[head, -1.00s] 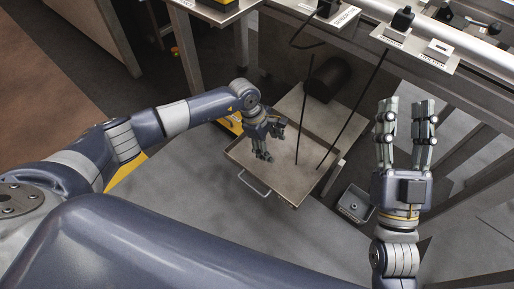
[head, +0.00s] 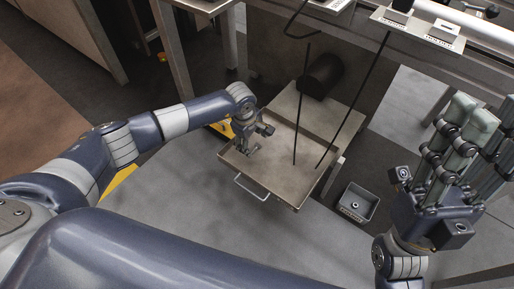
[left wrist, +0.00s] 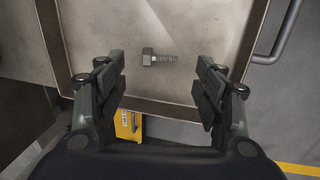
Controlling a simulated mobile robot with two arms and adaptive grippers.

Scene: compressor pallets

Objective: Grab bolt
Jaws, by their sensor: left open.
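The bolt (left wrist: 159,58) shows in the left wrist view as a small grey bolt with a hex head at left and a threaded shank to the right. It lies on the bare floor of a metal tray drawer (head: 283,172). My left gripper (left wrist: 164,82) is open and empty, its fingers on either side of the view below the bolt, not touching it. In the head view my left gripper (head: 256,142) hangs over the left part of the tray, and I cannot make out the bolt there. My right gripper (head: 478,120) is open and empty at the right, away from the tray.
A dark cylinder (head: 320,74) stands behind the tray. Two thin dark rods or cables (head: 345,112) cross above it. A small grey bin (head: 357,202) sits on the floor to the right. A tray handle (head: 250,187) juts out at the front. The bench crosses the top.

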